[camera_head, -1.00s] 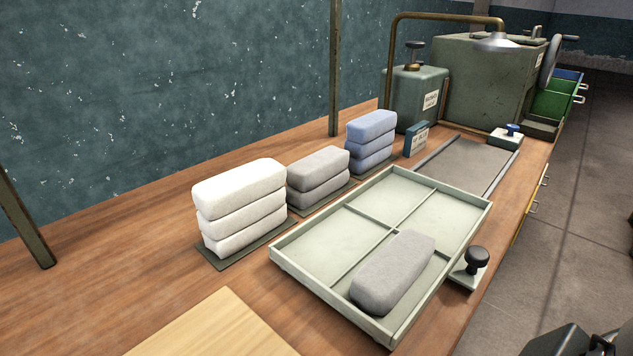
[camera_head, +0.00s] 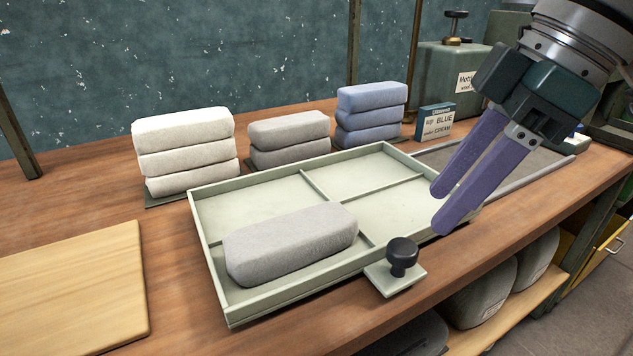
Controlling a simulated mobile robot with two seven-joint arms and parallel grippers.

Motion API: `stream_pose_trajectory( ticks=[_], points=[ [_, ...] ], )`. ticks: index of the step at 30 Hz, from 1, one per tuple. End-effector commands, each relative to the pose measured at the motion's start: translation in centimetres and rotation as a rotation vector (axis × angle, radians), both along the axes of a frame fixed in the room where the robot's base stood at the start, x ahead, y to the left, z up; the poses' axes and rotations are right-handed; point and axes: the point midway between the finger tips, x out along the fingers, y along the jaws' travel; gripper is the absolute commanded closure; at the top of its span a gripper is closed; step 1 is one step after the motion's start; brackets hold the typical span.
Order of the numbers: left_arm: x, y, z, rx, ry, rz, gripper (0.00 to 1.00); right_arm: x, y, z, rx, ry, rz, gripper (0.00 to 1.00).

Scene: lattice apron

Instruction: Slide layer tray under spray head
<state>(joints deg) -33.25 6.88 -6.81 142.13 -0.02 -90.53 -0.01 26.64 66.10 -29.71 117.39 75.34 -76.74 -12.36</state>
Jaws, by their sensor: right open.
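The layer tray (camera_head: 262,295) is a shallow pale green tray with dividers making several compartments, flat on the wooden bench. One grey block (camera_head: 290,243) lies in its near left compartment; the other compartments look empty. A black knob (camera_head: 402,257) on a small plate juts from the tray's near right side. My right gripper (camera_head: 442,212) has purple fingers, slightly apart and empty, above the tray's right edge, up and right of the knob. A grey slide bed with rails (camera_head: 540,158) lies beyond the tray's right end, partly hidden by my arm. The spray head is out of view. My left gripper is not in view.
White (camera_head: 185,150), grey (camera_head: 290,137) and blue (camera_head: 371,112) block stacks stand behind the tray. A sign card (camera_head: 437,122) and green tank (camera_head: 450,75) stand farther back. A wooden board (camera_head: 75,285) lies front left. Rounded grey sacks (camera_head: 482,292) sit on a shelf below.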

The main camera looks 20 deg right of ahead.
Motion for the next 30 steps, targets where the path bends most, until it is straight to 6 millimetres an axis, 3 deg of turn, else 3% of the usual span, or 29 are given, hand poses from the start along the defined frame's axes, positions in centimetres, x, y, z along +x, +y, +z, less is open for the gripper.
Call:
stream_pose_trajectory(
  ticks=[3, 9, 14, 22, 30],
  points=[
    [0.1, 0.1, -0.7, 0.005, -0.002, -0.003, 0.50, 0.5, 0.8, -2.5, 0.002, 0.004, 0.001, 0.46],
    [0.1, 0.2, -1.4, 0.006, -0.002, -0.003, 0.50, 1.4, 1.7, -5.5, 0.001, 0.002, 0.000, 0.46],
    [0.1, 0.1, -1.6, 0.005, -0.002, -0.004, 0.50, 1.7, 2.0, -6.5, 0.000, 0.001, 0.000, 0.46],
    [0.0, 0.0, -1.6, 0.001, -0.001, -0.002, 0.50, 1.7, 2.1, -6.6, -0.002, 0.000, 0.001, 0.46],
    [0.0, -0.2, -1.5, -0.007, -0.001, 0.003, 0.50, 1.7, 2.1, -6.6, -0.002, 0.000, 0.001, 0.75]
  ],
)
